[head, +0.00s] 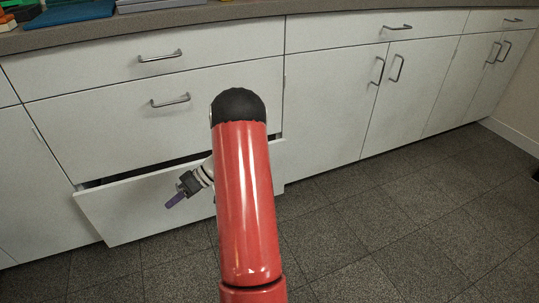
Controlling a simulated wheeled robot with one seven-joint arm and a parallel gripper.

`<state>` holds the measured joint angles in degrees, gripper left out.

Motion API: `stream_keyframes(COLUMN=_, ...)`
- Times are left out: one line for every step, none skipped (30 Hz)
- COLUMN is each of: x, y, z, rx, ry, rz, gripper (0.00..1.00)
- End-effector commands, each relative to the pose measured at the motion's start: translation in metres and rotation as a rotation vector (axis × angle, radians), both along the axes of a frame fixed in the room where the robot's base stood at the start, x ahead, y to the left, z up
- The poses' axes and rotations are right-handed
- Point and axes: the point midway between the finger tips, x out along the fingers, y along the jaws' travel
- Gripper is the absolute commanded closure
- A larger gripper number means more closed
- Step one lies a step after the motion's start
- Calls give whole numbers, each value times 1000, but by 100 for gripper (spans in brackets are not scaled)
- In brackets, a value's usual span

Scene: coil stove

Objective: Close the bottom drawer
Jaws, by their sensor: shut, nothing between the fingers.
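The bottom drawer (130,209) is at the lower left of the white cabinet and stands pulled out. A dark gap shows along its top edge, and its front leans a little in the picture. My gripper (174,202) is shut and empty, in front of the drawer's front panel, left of my red arm. I cannot tell whether it touches the panel. My arm hides the right part of the drawer, and the drawer's handle is not visible.
The middle drawer (180,125) and top drawer (120,76) above are shut. Cabinet doors (408,90) to the right are shut. The countertop (215,13) holds a blue item (70,12) and other things. The dark tiled floor (400,220) is clear at the right.

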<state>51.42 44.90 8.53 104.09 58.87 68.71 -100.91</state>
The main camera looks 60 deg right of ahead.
Motion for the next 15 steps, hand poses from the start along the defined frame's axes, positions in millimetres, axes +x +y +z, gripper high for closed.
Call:
stream_keyframes(x=-10, y=-29, z=-5, rx=107, ry=16, rz=-179, gripper=100)
stream_keyframes(x=-14, y=-46, z=-4, rx=175, ry=20, rz=-288, gripper=100)
stream_keyframes(x=-22, y=-71, z=-3, rx=264, ry=18, rz=-433, gripper=100)
stream_keyframes(x=-29, y=-91, z=-3, rx=329, ry=13, rz=-539, gripper=100)
stream_keyframes(x=-38, y=-112, z=-3, rx=394, ry=4, rz=-648, gripper=100)
stream_keyframes(x=-52, y=-141, z=-3, rx=480, ry=-14, rz=-790, gripper=100)
stream_keyframes(x=-65, y=-163, z=-4, rx=542, ry=-31, rz=-894, gripper=100)
stream_keyframes(x=-79, y=-184, z=-5, rx=600, ry=-53, rz=-994, gripper=100)
stream_keyframes(x=-100, y=-210, z=-6, rx=673, ry=-85, rz=-1119, gripper=100)
stream_keyframes(x=-116, y=-229, z=-8, rx=723, ry=-110, rz=-1208, gripper=100)
stream_keyframes(x=-133, y=-245, z=-9, rx=768, ry=-137, rz=-1288, gripper=100)
stream_keyframes(x=-154, y=-264, z=-11, rx=821, ry=-175, rz=-1384, gripper=100)
stream_keyframes(x=-170, y=-276, z=-13, rx=854, ry=-201, rz=-1449, gripper=100)
stream_keyframes(x=-185, y=-287, z=-14, rx=884, ry=-227, rz=-1505, gripper=100)
stream_keyframes(x=-202, y=-298, z=-15, rx=916, ry=-257, rz=-1567, gripper=100)
